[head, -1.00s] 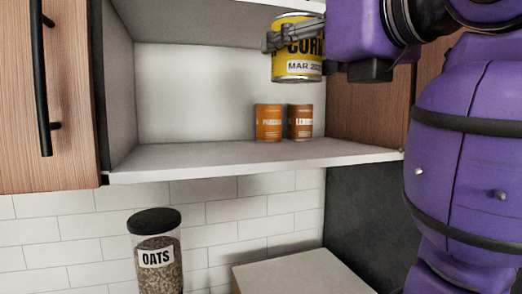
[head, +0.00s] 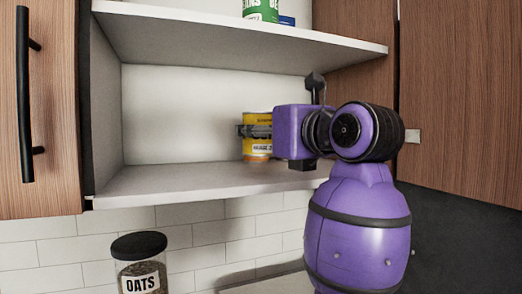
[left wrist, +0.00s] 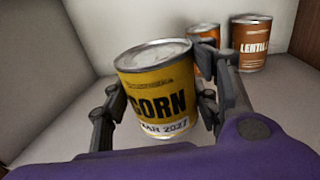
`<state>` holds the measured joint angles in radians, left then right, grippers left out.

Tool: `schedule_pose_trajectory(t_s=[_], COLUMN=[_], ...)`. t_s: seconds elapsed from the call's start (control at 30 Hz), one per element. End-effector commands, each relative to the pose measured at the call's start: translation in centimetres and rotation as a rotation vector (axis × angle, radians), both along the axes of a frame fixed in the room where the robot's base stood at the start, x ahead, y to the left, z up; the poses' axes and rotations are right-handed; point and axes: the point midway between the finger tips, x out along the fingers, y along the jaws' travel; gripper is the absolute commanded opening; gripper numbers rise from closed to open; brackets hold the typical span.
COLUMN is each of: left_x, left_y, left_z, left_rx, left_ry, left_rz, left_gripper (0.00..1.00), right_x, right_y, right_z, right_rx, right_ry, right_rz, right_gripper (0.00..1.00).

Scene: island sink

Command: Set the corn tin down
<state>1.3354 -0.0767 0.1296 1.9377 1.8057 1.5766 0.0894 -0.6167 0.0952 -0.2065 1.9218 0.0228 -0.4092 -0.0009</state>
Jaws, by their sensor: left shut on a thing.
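The yellow corn tin (head: 257,149) is in my left gripper (head: 256,131), inside the open cabinet above the lower shelf (head: 170,182). In the left wrist view the corn tin (left wrist: 155,85) stands between the two fingers of my left gripper (left wrist: 160,100), its label facing me and the tin leaning slightly in the picture. The gripper is shut on it. I cannot tell whether its base touches the shelf. My right gripper is not in view.
A lentil tin (left wrist: 250,45) and another orange tin (left wrist: 204,34) stand close behind the corn tin. The lower shelf's left half is clear. An upper shelf (head: 240,42) holds a green tin (head: 260,10). An oats jar (head: 140,262) stands below.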

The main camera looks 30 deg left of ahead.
Motion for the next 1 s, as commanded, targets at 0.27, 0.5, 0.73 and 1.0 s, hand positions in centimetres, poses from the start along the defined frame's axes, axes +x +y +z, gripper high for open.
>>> schedule_pose_trajectory(t_s=[0.27, 0.5, 0.73, 1.0], left_x=[0.4, 0.5, 0.5, 0.5], left_y=[0.5, 0.5, 0.4, 0.5], left_z=[-3.1, -3.7, -4.2, -4.2], left_rx=[0.003, 0.001, 0.001, 0.0], left_ry=[-0.003, -0.003, -0.001, 0.0], left_rz=[0.001, 0.0, 0.0, 0.001], left_gripper=[0.1, 0.1, 0.1, 0.74], right_x=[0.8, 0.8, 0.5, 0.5], right_y=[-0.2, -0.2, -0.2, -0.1], right_z=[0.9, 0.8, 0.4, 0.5], right_rx=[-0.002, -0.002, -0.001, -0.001], right_ry=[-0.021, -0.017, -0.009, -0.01], right_rz=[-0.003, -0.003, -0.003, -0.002], right_gripper=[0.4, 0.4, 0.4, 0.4])
